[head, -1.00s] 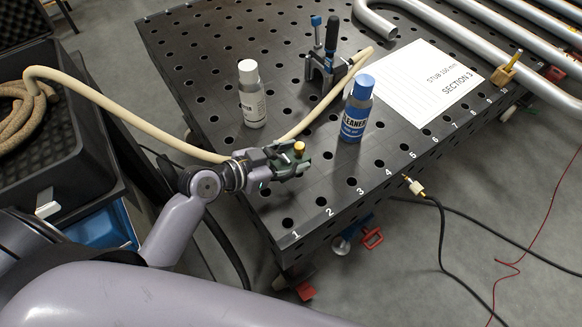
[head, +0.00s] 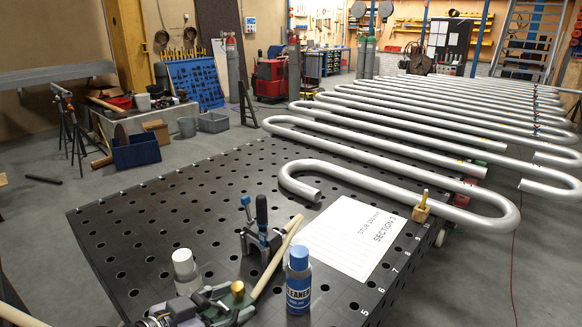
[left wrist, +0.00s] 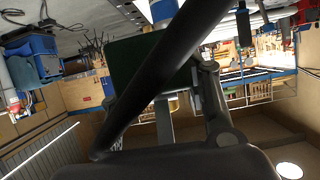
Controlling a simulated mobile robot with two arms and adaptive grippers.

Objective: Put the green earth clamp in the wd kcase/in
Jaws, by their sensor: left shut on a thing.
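My left gripper (head: 208,308) is at the bottom edge of the head view, over the near end of the black perforated table. It is shut on the green earth clamp (head: 234,303), a dark green piece with a brass knob on top. The clamp is between a white-capped bottle and a blue-capped bottle. In the left wrist view a dark green block (left wrist: 138,66), apparently the clamp, shows behind a dark finger link that partly hides it. The case is not in either current view. My right gripper is not in view.
The blue-capped cleaner bottle (head: 299,282) stands close right of the clamp, the white-capped bottle (head: 185,268) close left. The table's left part is clear.

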